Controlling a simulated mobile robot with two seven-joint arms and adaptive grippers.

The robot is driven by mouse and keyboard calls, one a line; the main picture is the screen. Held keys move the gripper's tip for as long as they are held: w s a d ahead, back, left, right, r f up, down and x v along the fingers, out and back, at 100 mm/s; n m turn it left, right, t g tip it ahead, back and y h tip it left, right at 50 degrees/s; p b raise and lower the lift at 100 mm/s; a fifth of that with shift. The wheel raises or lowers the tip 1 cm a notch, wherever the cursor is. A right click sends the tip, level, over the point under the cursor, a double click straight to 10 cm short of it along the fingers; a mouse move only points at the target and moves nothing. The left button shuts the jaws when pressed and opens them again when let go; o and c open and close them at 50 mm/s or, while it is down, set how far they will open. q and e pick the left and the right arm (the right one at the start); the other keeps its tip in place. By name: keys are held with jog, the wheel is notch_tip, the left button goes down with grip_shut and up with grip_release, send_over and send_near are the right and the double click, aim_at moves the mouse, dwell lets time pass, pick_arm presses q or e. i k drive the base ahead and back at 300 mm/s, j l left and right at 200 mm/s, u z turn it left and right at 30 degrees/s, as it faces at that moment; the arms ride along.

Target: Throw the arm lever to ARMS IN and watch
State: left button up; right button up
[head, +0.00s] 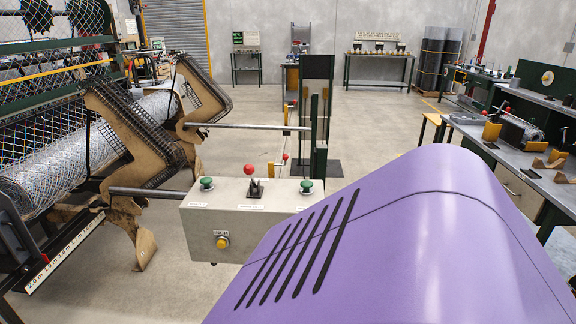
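A lever with a red ball knob (249,169) stands on top of a light grey control box (245,222). It looks close to upright between two green buttons, one on the left (206,183) and one on the right (307,186). The labels on the box are too small to read. Two tan, angled machine arms, one nearer (133,122) and one farther (203,98), stand left of the box beside a roll of wire mesh (55,165). Neither of my grippers is in view.
A yellow button (222,242) is on the box front. Another small red knob (285,157) shows behind the box. A grey workbench (500,150) with parts stands at right. Open concrete floor (370,125) lies behind the box. The lower right is blocked from sight.

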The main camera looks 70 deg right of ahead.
aim_at(248, 169)
jog(key=z, duration=2.1)
jog(key=l, duration=0.1)
